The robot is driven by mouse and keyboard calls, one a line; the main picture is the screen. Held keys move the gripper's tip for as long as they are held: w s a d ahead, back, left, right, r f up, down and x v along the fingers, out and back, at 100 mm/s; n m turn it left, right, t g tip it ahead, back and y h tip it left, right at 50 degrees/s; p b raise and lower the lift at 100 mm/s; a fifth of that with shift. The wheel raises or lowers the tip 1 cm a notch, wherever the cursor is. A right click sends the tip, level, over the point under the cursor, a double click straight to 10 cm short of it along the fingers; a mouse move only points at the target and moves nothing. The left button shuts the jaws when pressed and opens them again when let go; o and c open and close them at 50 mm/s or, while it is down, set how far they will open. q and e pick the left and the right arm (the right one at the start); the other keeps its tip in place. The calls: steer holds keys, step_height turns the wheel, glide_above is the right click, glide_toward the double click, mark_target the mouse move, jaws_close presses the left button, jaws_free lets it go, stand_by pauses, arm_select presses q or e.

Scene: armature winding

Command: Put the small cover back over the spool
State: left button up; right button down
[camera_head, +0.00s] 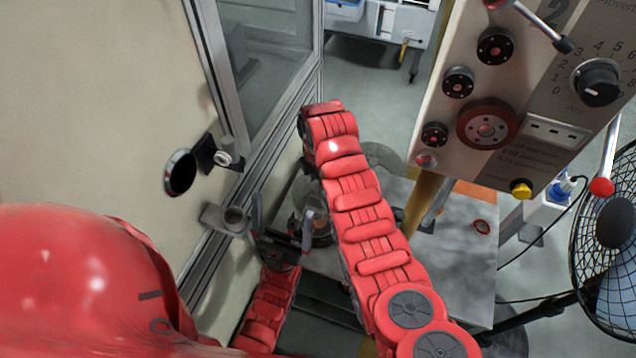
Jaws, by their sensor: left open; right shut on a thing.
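My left gripper (282,222) points away from me near the middle of the view, with its two dark fingers apart. It is open and I see nothing between the fingers. A round, brownish metal part (321,232), which may be the spool, shows just right of its right finger, partly covered by my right arm. My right arm reaches up from the lower right and bends down at its far end. Its gripper is hidden behind the arm, so I cannot see what it holds. I cannot make out the small cover.
A grey worktable (455,262) lies under and right of my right arm. A control panel (520,95) with knobs hangs at the upper right. A fan (612,225) stands at the right edge. A pale cabinet wall (100,120) with a metal frame bounds the left, with a small bracket (213,216) jutting out.

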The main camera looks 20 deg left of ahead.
steer(key=shift+w+f, duration=0.1)
steer(key=shift+f, duration=0.3)
steer(key=shift+c, duration=1.5)
jaws_free()
steer(key=shift+r, duration=0.1)
